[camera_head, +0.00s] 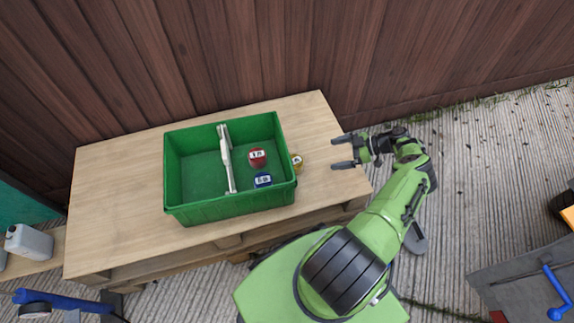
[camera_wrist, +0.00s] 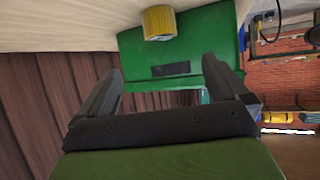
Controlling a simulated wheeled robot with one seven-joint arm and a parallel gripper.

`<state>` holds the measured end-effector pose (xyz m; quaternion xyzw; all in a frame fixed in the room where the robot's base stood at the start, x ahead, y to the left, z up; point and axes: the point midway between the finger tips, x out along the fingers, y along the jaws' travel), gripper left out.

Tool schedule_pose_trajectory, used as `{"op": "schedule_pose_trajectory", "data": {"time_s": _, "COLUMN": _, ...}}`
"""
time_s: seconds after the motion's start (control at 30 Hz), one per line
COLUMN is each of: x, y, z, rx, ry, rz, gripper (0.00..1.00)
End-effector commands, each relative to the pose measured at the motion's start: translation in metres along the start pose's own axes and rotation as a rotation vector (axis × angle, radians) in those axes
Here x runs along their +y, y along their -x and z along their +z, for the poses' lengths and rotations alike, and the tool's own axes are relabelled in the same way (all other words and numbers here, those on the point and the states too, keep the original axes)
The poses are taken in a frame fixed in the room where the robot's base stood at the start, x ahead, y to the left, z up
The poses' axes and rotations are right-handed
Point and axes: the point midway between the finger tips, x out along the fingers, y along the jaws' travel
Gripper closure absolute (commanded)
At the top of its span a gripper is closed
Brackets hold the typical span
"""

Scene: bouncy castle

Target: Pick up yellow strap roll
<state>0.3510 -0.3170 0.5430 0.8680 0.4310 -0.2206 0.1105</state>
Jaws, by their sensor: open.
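The yellow strap roll (camera_head: 297,162) stands on the wooden table just outside the right wall of the green crate, partly hidden by it in the head view. It also shows in the wrist view (camera_wrist: 159,23), at the top, in front of the green crate (camera_wrist: 205,56). My gripper (camera_head: 337,152) is open and empty, to the right of the roll and apart from it, with its fingers pointing left. In the wrist view the two fingers (camera_wrist: 170,80) frame the crate, with the roll above the space between them.
The green crate (camera_head: 232,207) holds a red roll (camera_head: 257,157), a blue roll (camera_head: 263,180) and a pale upright divider-like bar (camera_head: 226,158). The wooden table (camera_head: 115,180) is bare left of the crate. A wooden fence (camera_head: 240,50) rises behind. A white canister (camera_head: 29,242) stands lower left.

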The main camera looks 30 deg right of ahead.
Motion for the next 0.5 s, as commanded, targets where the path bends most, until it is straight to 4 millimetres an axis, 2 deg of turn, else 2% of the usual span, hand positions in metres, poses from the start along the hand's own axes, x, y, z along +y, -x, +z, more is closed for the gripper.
{"op": "schedule_pose_trajectory", "data": {"time_s": 0.07, "x": -0.001, "y": -0.012, "z": -0.002, "rx": 0.004, "ry": 0.002, "rz": -0.003, "gripper": 0.0}}
{"op": "schedule_pose_trajectory", "data": {"time_s": 0.3, "x": -0.001, "y": -0.073, "z": -0.002, "rx": 0.002, "ry": 0.0, "rz": -0.005, "gripper": 0.0}}
{"op": "schedule_pose_trajectory", "data": {"time_s": 0.4, "x": -0.001, "y": -0.093, "z": -0.002, "rx": 0.002, "ry": -0.001, "rz": -0.005, "gripper": 0.0}}
{"op": "schedule_pose_trajectory", "data": {"time_s": 0.5, "x": -0.001, "y": -0.103, "z": -0.002, "rx": 0.0, "ry": 0.0, "rz": -0.003, "gripper": 0.0}}
